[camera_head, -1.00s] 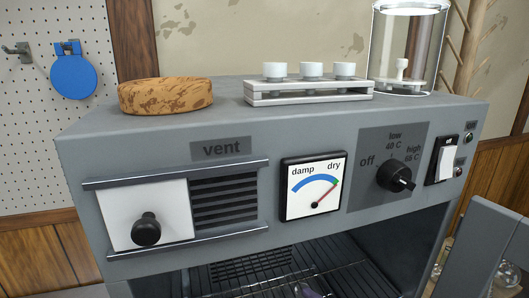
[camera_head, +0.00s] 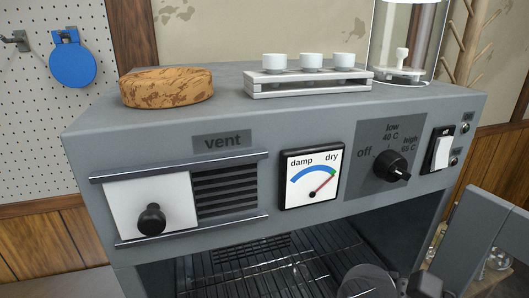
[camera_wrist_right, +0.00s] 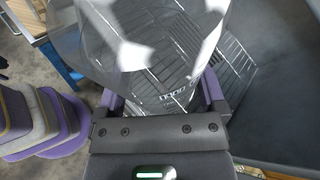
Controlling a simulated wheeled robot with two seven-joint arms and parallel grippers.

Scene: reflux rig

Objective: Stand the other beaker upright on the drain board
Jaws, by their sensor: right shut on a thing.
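My right gripper (camera_wrist_right: 163,98) is shut on a clear glass beaker (camera_wrist_right: 145,45), whose walls show between the purple fingers in the right wrist view. I cannot make out a drain board or a second beaker. My left gripper is not in view.
The grey drying cabinet (camera_head: 110,165) has a wire rack (camera_head: 225,273) inside, and its door (camera_head: 480,235) stands open at right. On top are a cork ring (camera_head: 168,87), a white rack with small cups (camera_head: 300,86) and a glass cylinder (camera_head: 407,45).

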